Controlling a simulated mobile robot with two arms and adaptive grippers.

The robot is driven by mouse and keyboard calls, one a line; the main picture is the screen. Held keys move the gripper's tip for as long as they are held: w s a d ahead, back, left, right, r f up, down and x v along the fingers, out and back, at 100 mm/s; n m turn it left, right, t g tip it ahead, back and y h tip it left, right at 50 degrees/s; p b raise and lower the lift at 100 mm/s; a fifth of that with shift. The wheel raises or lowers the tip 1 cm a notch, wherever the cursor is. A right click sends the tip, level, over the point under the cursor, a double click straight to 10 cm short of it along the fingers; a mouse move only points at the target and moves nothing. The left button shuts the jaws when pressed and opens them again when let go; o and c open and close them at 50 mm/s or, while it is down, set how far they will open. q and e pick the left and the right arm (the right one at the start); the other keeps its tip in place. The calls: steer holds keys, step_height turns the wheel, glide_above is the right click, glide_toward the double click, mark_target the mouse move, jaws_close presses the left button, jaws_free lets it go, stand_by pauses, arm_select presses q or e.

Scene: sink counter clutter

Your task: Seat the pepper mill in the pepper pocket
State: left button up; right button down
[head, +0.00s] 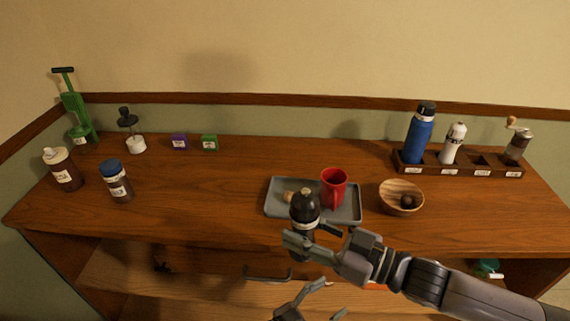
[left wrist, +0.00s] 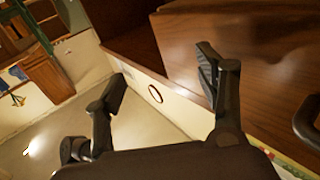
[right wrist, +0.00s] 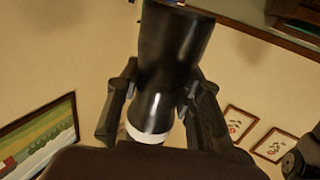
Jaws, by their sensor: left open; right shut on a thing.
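A dark pepper mill (head: 304,204) is held upright by my right gripper (head: 308,236), in front of the grey tray and covering part of it. In the right wrist view the mill (right wrist: 172,50) is black with a white band, between the closed fingers. The wooden rack (head: 408,169) stands at the back right of the counter. One pocket (head: 480,160) in it is empty, between a white bottle (head: 453,144) and a wooden-handled grinder (head: 517,146); its label is too small to read. My left gripper (head: 329,299) is open and empty, low in front of the counter.
A wooden bowl (head: 389,204) stands between tray and rack. A tall blue bottle (head: 420,135) fills the rack's left pocket. Several bottles and small boxes stand at left.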

arm_select(q)
steer(key=s+d+r+m+g+h, duration=0.2)
steer(key=s+d+r+m+g, duration=0.3)
steer(key=s+r+m+g, duration=0.3)
steer(key=s+d+r+m+g+h, duration=0.35)
steer(key=s+r+m+g, duration=0.3)
steer(key=r+g, duration=0.3)
steer(key=s+a+r+m+g+y, duration=0.2)
steer(key=s+a+m+g+y, duration=0.2)
steer(key=s+m+g+y, duration=0.6)
steer(key=s+a+f+m+t+y, duration=0.35)
steer(key=s+a+t+y, duration=0.2)
steer(key=a+y, duration=0.35)
arm_select(e)
steer(key=shift+w, duration=0.1)
arm_select(q)
steer(key=m+t+h, duration=0.1)
steer(key=m+t, duration=0.4)
steer(key=t, duration=1)
glide_toward(302, 200)
steer(key=x, duration=1.2)
steer(key=shift+f, duration=0.1)
